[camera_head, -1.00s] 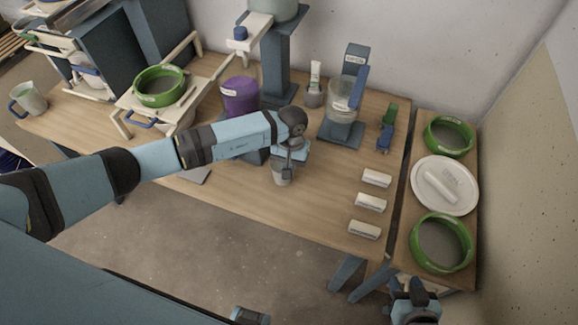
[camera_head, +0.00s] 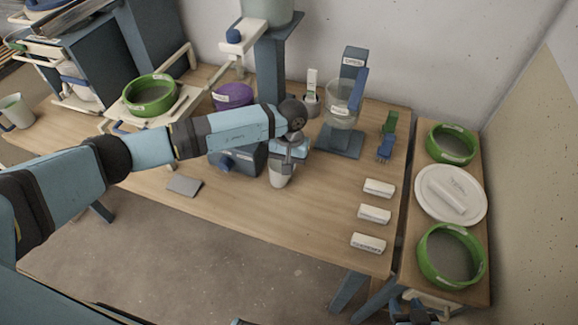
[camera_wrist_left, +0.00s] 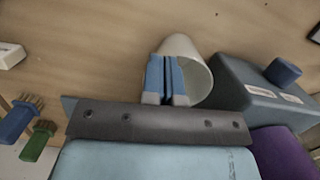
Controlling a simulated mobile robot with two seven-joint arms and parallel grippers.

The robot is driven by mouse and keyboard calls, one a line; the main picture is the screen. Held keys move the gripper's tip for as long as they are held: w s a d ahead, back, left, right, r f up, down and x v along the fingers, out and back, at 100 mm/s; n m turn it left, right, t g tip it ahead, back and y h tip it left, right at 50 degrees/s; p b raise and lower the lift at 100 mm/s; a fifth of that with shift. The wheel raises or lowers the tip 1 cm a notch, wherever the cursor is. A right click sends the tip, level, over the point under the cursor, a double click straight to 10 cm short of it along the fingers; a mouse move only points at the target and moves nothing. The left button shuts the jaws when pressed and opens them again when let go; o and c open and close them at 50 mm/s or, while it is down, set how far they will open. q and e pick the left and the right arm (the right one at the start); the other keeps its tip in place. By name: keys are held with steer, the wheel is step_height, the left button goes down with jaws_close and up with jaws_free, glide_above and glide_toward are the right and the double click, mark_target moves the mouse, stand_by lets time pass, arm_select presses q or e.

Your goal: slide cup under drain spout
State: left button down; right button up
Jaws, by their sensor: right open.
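A pale cup (camera_head: 280,178) stands on the wooden table just below my left gripper (camera_head: 288,156). In the left wrist view the cup (camera_wrist_left: 200,82) shows its open mouth. My left gripper (camera_wrist_left: 166,82) has its blue fingers close together across the cup's rim, seemingly pinching its wall. A dark grey-blue labelled box (camera_head: 250,160) with a blue round stub (camera_head: 226,161) stands left of the cup; it also shows in the left wrist view (camera_wrist_left: 245,88). I cannot tell whether this stub is the drain spout. My right gripper (camera_head: 420,312) is open at the bottom edge, partly cut off.
A purple bucket (camera_head: 232,94) stands behind my left arm. A clear container on a stand (camera_head: 341,112), brushes (camera_head: 387,140) and several white blocks (camera_head: 374,214) lie to the right. A grey plate (camera_head: 184,186) lies near the front edge. The table's front middle is clear.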

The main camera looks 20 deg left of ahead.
arm_select(q)
steer(key=shift+w+a+r, duration=0.1)
steer(key=shift+w+r, duration=0.1)
steer(key=shift+r, duration=0.1)
step_height(320, 180, up, 12)
steer(key=w+b, duration=0.2)
steer(key=s+d+n+h+p, duration=0.1)
steer(key=s+d+h+p, duration=0.2)
steer(key=s+d+h, duration=0.55)
steer(key=d+r+n+t+h+p, duration=0.2)
steer(key=d+r+n+t+h, duration=0.35)
steer(key=n+t+h, duration=0.45)
steer(key=a+f+n+t+y+p, duration=0.25)
steer(key=a+n+y, duration=0.35)
steer(key=n, duration=0.3)
steer(key=a+f+n+t+y+p, duration=0.1)
steer(key=a+f+n+t+y, duration=0.15)
steer(key=a+n+y, duration=0.5)
steer(key=s+a+f+n+g+y, duration=0.4)
steer(key=s+a+f+n+y, duration=0.1)
steer(key=s+f+n, duration=0.3)
steer(key=p, duration=0.1)
glide_toward(273, 176)
step_height(273, 176, down, 4)
steer(key=shift+w+a+m, duration=0.1)
steer(key=shift+m, duration=0.25)
steer(key=shift+w+r+p, duration=0.1)
steer(key=shift+w+p, duration=0.5)
steer(key=shift+w, duration=1.25)
